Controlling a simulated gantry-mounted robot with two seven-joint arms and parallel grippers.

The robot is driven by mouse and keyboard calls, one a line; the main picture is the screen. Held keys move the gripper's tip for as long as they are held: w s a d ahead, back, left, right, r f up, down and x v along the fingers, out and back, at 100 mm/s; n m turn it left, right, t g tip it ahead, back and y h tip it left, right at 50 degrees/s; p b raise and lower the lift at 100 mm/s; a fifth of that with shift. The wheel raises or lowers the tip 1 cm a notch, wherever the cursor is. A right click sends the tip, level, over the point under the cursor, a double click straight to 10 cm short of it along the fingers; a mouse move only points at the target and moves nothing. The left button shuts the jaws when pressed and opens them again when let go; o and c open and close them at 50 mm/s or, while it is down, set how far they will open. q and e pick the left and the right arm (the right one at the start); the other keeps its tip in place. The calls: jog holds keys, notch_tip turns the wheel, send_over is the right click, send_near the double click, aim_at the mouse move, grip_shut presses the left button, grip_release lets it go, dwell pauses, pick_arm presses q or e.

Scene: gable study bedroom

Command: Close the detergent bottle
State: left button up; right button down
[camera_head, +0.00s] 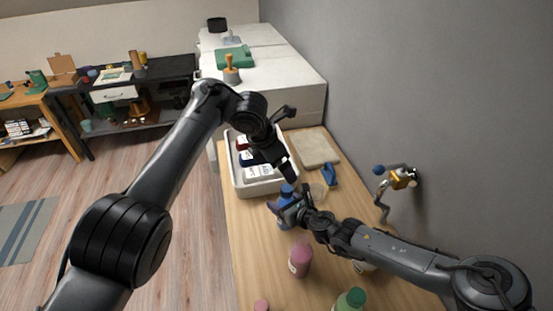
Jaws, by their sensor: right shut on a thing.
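The detergent bottle appears to be the blue bottle (284,221), standing upright on the wooden counter (248,254). A darker blue top part (287,189) shows at its upper end; I cannot tell whether this cap is seated. My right gripper (291,206) comes in from the right and is shut on the bottle's upper body, hiding part of it. My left gripper (290,173) hangs from above, pointing down just over the bottle's top. Its fingers are small and dark, so their opening and any contact with the cap are unclear.
A white bin (237,183) with packets stands behind the bottle. A board (316,148) and a blue spray-like object (329,174) lie behind right. A pink bottle (300,260) and green-capped bottle (350,301) stand in front. A wall tap (402,178) is at right.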

jog(key=shift+d, duration=0.2)
pick_arm(q)
jog(key=shift+v, duration=1.1)
pick_arm(e)
jog(key=shift+w, duration=0.1)
pick_arm(q)
jog(key=shift+w+a, duration=0.1)
pick_arm(e)
grip_release()
jog(key=shift+d, duration=0.15)
pick_arm(q)
jog(key=shift+f+b, duration=0.85)
jog(key=shift+b, duration=0.05)
pick_arm(e)
jog(key=v, duration=0.7)
jog(key=shift+s, duration=0.2)
jog(key=shift+r, duration=0.1)
